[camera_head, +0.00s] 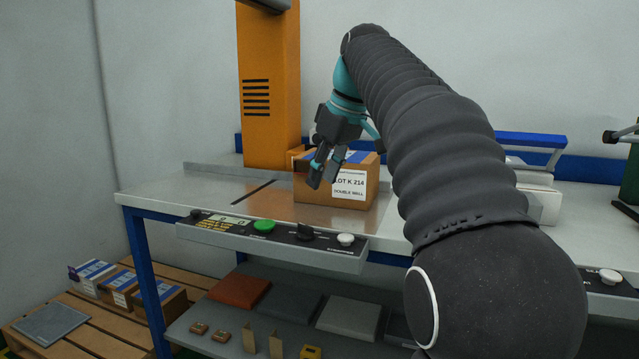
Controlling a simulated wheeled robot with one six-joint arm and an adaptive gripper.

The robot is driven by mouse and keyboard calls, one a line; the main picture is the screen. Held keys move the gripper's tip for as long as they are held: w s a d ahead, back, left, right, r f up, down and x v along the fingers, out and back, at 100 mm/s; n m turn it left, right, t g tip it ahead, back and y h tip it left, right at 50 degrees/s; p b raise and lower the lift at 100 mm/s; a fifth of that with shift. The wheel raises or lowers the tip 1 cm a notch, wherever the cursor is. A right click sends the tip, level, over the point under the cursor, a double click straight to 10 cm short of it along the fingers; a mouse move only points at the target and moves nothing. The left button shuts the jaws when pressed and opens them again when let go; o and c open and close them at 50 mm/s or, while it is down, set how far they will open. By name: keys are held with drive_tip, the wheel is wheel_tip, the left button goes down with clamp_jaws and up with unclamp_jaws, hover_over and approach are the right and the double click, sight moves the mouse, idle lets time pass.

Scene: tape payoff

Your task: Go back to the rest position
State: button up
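My gripper (325,174) hangs from my dark, ribbed arm above the front of the workbench, pointing down. Its two dark fingers look apart, with nothing seen between them. A cardboard box (362,207) with blue tape and a white label reading "LOT K 214 DOUBLE WALL" sits on the metal bench top. The gripper overlaps the box's left front in the picture; I cannot tell whether they touch. My arm covers the middle and right of the bench.
An orange machine column (268,90) stands behind the box. A control panel (275,240) with a green button runs along the bench's front edge. Taped boxes (125,287) rest on a pallet (88,325) at lower left. The bench's left end (165,196) is clear.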

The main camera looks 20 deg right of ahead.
drive_tip(key=s+a+f+m+t+h, duration=0.1)
drive_tip(key=s+f+m, duration=0.5)
drive_tip(key=s+f, duration=2)
drive_tip(key=shift+s+a+f+t+h, duration=0.4)
drive_tip(key=shift+a+f+h, duration=0.35)
drive_tip(key=shift+a, duration=0.25)
drive_tip(key=shift+d, duration=0.1)
